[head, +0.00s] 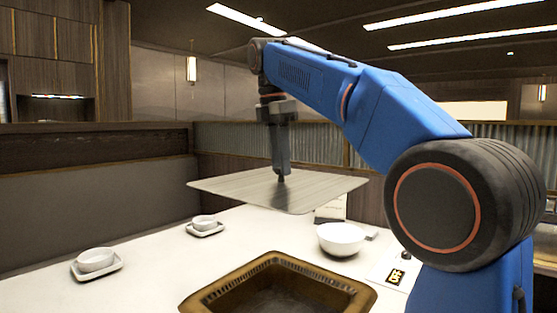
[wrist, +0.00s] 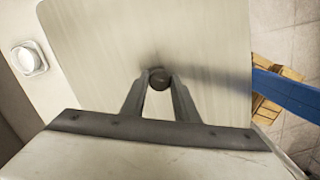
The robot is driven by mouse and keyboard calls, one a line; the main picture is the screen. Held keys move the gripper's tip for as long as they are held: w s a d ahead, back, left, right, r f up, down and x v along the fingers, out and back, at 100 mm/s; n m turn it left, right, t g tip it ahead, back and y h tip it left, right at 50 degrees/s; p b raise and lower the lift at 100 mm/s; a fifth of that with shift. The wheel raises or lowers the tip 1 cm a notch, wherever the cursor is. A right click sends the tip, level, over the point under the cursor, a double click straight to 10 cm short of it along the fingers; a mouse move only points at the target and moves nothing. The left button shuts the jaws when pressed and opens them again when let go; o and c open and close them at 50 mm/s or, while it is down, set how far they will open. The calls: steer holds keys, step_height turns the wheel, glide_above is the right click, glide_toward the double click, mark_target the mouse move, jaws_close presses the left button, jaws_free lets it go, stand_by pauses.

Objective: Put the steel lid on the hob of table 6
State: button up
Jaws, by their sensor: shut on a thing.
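The steel lid (head: 240,188) is a flat square brushed plate with a small dark knob. My gripper (head: 281,178) is shut on that knob and holds the lid level in the air, above the far part of the table. In the wrist view the lid (wrist: 205,45) fills the middle, and my gripper (wrist: 160,82) has its fingers on both sides of the round knob. The hob (head: 215,296) is a square brown-gold frame with a dark recess, set in the white table (head: 150,283) at the near edge of the head view. No table number is readable.
A white bowl (head: 341,240) stands right of the hob's far corner. Two small bowls on saucers (head: 97,262) (head: 205,226) stand on the left. A low partition (head: 90,195) borders the table behind.

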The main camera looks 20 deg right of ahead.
step_height(320, 180, down, 31)
steer(key=shift+f, duration=0.2)
stand_by(3.8)
steer(key=shift+d+f, duration=0.1)
steer(key=shift+f, duration=0.3)
stand_by(0.8)
steer(key=o, duration=2)
steer(key=shift+o, duration=0.3)
steer(key=shift+r, duration=0.1)
